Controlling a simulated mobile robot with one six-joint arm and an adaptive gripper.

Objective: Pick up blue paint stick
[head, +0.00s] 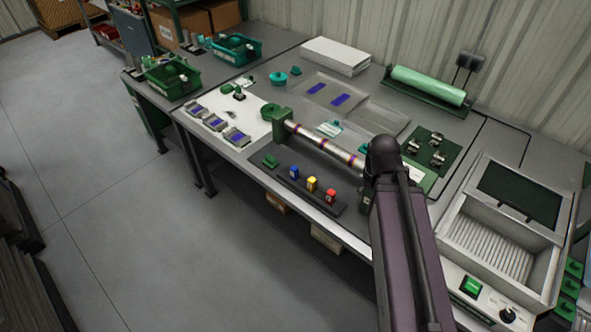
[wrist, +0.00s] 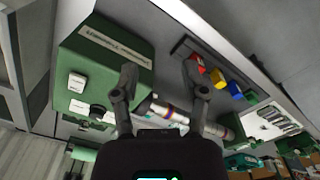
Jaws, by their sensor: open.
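The blue paint stick (head: 294,172) stands at the left of a short row on a dark rack (head: 340,208) near the bench's front edge. Beside it are a yellow stick (head: 312,184) and a red stick (head: 331,196). In the wrist view, the blue stick (wrist: 236,90) lies right of my gripper (wrist: 160,70), beyond the yellow (wrist: 217,78) and red (wrist: 196,66) ones. My gripper's fingers are spread, with no stick between them. The right finger overlaps the view near the red stick. In the head view my arm hides the gripper.
A ringed metal roller (head: 325,146) with a green end block (head: 276,122) lies behind the rack. A white mat with grey blocks (head: 237,137) is to the left. A machine with a lidded tray (head: 500,230) stands at the right. A green box (wrist: 105,65) fills the wrist view's left.

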